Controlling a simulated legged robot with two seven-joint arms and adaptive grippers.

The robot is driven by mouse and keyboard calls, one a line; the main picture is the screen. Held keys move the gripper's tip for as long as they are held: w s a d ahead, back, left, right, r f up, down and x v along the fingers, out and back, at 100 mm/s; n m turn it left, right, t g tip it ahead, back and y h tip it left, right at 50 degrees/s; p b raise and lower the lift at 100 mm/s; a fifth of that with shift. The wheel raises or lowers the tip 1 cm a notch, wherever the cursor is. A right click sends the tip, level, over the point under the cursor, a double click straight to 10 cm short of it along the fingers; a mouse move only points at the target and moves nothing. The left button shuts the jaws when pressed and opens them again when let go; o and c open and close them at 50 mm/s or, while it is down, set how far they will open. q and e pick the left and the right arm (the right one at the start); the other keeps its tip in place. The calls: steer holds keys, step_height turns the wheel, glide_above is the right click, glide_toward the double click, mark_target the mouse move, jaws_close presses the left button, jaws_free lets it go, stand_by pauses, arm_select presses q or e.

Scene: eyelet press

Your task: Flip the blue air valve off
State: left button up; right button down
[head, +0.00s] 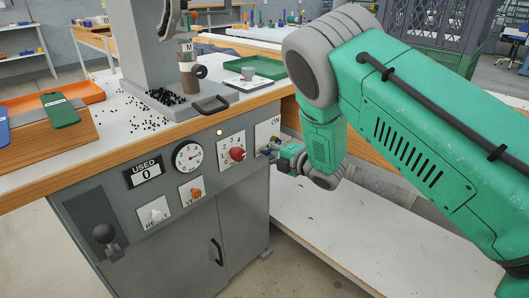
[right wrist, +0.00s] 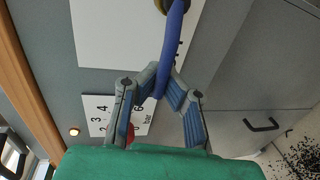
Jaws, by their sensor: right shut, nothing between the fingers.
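The blue air valve shows in the right wrist view as a long blue lever (right wrist: 173,45) on a brass-coloured pivot at the top edge, in front of a white label plate. In the head view its plate (head: 267,128) reads "ON"; the lever is mostly hidden by my gripper. My right gripper (head: 266,151) is at this plate, on the right end of the machine's front panel. In the right wrist view the gripper (right wrist: 162,78) is shut and empty, its fingertips at the lever's free end. Whether they touch it is unclear. My left gripper is not in view.
Left of the valve are a red knob (head: 237,154), a gauge (head: 187,157), an orange knob (head: 196,193) and a white knob (head: 157,215). A black ball-handled lever (head: 104,235) is at the lower left. Black eyelets (head: 165,97) and a green tray (head: 262,67) are on the bench.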

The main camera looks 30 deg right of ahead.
steer(key=shift+s+d+f, duration=0.2)
steer(key=shift+s+f, duration=0.05)
steer(key=shift+f, duration=0.1)
steer(key=c, duration=1.6)
jaws_free()
steer(key=shift+s+d+r, duration=0.1)
steer(key=v, duration=1.2)
